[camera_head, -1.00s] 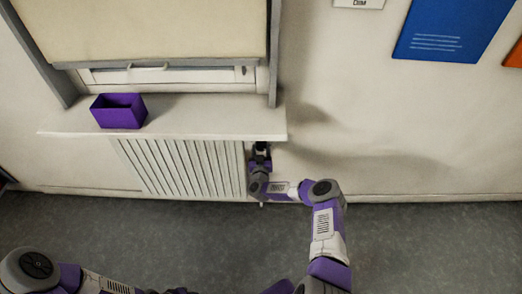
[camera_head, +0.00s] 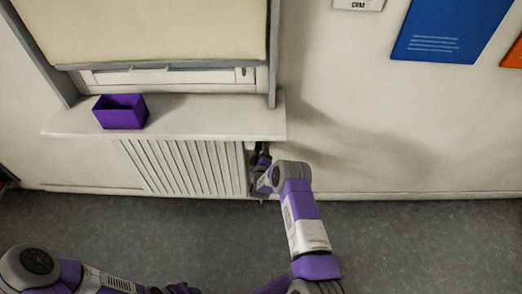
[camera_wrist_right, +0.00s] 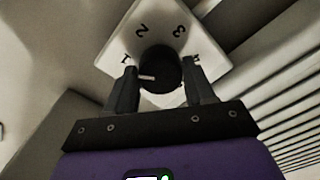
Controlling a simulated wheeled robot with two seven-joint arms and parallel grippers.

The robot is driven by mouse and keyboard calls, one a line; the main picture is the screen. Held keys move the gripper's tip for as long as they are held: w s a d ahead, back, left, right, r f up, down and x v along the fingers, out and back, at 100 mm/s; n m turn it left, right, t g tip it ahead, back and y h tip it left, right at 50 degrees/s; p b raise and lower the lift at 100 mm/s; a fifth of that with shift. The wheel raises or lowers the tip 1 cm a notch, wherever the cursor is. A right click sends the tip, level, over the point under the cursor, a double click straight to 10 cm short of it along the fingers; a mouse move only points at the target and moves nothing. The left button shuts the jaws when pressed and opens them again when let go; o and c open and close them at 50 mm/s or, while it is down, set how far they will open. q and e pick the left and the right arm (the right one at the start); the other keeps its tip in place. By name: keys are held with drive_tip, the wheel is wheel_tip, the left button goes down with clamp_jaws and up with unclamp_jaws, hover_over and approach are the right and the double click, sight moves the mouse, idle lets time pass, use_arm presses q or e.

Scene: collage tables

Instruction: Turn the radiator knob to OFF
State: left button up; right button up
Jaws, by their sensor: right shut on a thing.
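The radiator knob (camera_wrist_right: 160,68) is a black round dial with a white pointer mark, on a pale square plate (camera_wrist_right: 150,30) in the right wrist view. The plate shows 2 and 3 at the top and a 1 at the left; a mark at the right is partly covered by a finger. The white pointer lies toward the left, a little below the 1. My right gripper (camera_wrist_right: 161,76) is shut on the knob, one finger on each side. In the head view my right gripper (camera_head: 262,153) is at the radiator's right end and hides the knob. My left gripper is out of view.
The white ribbed radiator (camera_head: 190,168) stands under a window sill (camera_head: 215,120) that overhangs it, close above my right gripper. A purple open box (camera_head: 120,112) sits on the sill.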

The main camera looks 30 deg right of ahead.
drive_tip(key=n+b, duration=0.2)
drive_tip(key=n, duration=0.3)
drive_tip(key=n+b, duration=0.2)
drive_tip(key=n, duration=0.4)
drive_tip(key=shift+s+d+r, duration=0.1)
drive_tip(key=shift+d, duration=0.05)
drive_tip(key=shift+b, duration=0.3)
drive_tip(key=o, duration=1)
drive_tip(key=p+v, duration=0.2)
drive_tip(key=v, duration=0.5)
drive_tip(key=shift+s+a, duration=0.25)
